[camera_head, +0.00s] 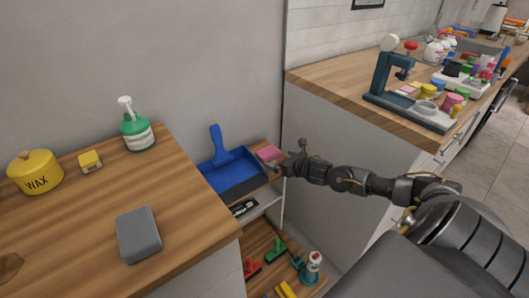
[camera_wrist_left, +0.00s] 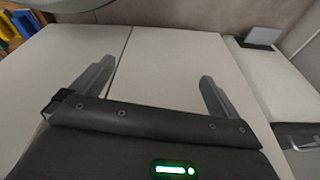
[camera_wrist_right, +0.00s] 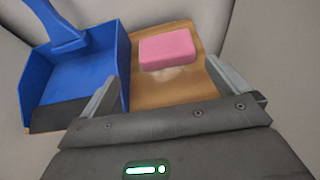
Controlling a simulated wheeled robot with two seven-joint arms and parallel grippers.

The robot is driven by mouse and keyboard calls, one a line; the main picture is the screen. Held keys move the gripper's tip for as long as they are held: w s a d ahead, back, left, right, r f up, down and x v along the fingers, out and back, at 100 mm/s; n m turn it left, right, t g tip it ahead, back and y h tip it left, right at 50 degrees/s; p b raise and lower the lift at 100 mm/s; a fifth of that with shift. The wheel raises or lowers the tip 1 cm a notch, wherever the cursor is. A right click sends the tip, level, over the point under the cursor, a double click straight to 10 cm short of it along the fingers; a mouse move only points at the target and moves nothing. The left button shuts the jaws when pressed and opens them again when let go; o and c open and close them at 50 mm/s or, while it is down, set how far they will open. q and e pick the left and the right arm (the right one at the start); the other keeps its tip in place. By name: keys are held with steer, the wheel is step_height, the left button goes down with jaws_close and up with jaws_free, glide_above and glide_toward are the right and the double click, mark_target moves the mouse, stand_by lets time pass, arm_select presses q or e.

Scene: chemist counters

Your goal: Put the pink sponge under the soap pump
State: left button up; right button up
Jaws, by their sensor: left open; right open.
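The pink sponge (camera_head: 269,153) lies flat on a small wooden shelf, right of a blue dustpan. It also shows in the right wrist view (camera_wrist_right: 167,48), just beyond my fingertips. My right gripper (camera_head: 283,167) is open and empty at the sponge's near side; in the right wrist view its fingers (camera_wrist_right: 162,72) point towards the sponge, which sits between their lines. The soap pump (camera_head: 138,132), a green bottle with a white label and white pump head, stands upright on the left wooden counter. My left gripper (camera_wrist_left: 157,72) is open and empty, facing pale cabinet fronts.
The blue dustpan (camera_head: 222,165) lies close to the sponge and also shows in the right wrist view (camera_wrist_right: 85,75). A grey block (camera_head: 138,234), a yellow-topped block (camera_head: 90,161) and a wax tin (camera_head: 36,172) are on the left counter. Bare wood surrounds the soap pump's front.

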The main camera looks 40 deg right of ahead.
mark_target(272, 155)
steer(key=shift+d, duration=0.1)
steer(key=shift+w+d+f, duration=0.15)
steer(key=shift+d, duration=0.05)
steer(key=x, duration=0.3)
steer(key=shift+w+d+f+b, duration=0.1)
steer(key=shift+d+f+b, duration=0.15)
steer(key=shift+d+b, duration=0.1)
steer(key=shift+w+f, duration=0.1)
steer(key=shift+w, duration=0.35)
steer(key=x, duration=0.4)
steer(key=shift+w+a+b, duration=0.1)
steer(key=shift+w+b, duration=0.15)
steer(key=shift+b, duration=0.1)
steer(key=shift+w+f, duration=0.15)
steer(key=shift+w, duration=0.2)
steer(key=shift+c, duration=0.8)
arm_select(q)
step_height(272, 155, up, 3)
steer(key=shift+a+r, duration=0.1)
steer(key=shift+a, duration=0.05)
arm_select(e)
steer(key=c, duration=0.7)
